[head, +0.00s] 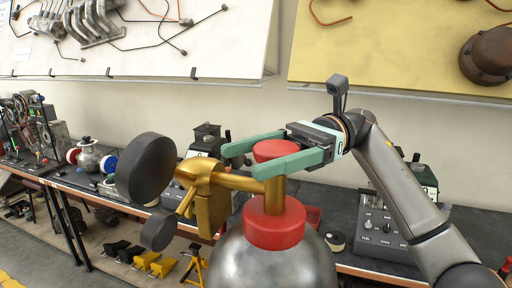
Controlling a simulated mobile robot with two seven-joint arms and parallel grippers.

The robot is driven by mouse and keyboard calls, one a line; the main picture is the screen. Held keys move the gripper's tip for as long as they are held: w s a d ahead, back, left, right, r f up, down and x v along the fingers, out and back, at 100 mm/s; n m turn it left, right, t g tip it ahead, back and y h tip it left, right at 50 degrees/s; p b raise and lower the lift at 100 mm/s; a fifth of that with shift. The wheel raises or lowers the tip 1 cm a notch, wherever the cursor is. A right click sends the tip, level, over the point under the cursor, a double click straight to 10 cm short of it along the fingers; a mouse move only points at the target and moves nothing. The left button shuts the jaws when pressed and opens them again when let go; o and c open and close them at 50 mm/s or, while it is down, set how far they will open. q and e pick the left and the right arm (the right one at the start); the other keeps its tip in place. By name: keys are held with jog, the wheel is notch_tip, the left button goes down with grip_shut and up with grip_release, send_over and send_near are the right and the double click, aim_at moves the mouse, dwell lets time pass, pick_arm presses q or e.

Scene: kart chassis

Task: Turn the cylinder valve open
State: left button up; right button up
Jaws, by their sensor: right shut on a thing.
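The grey metal cylinder (270,262) stands in the foreground with a red collar (275,224) at its neck. A brass valve body (274,192) rises from the collar, topped by a red valve knob (279,150). My right gripper (244,160) comes in from the right, level with the knob. Its two green fingers lie on either side of the knob and are shut on it, the near finger hiding its lower part. A brass regulator (208,207) with two dark round gauges (146,168) joins the valve on the left. My left gripper is out of view.
A long workbench (115,197) runs behind, with a grey control box (382,225) at right and several devices. A white board (200,50) and a yellow board (400,45) hang above. Yellow stands (150,262) are low on the left.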

jog(key=shift+f, duration=0.1)
dwell(0.3)
jog(key=o, duration=1.2)
jog(key=shift+o, duration=0.2)
jog(key=shift+b+v, duration=0.45)
jog(key=shift+v, duration=3.25)
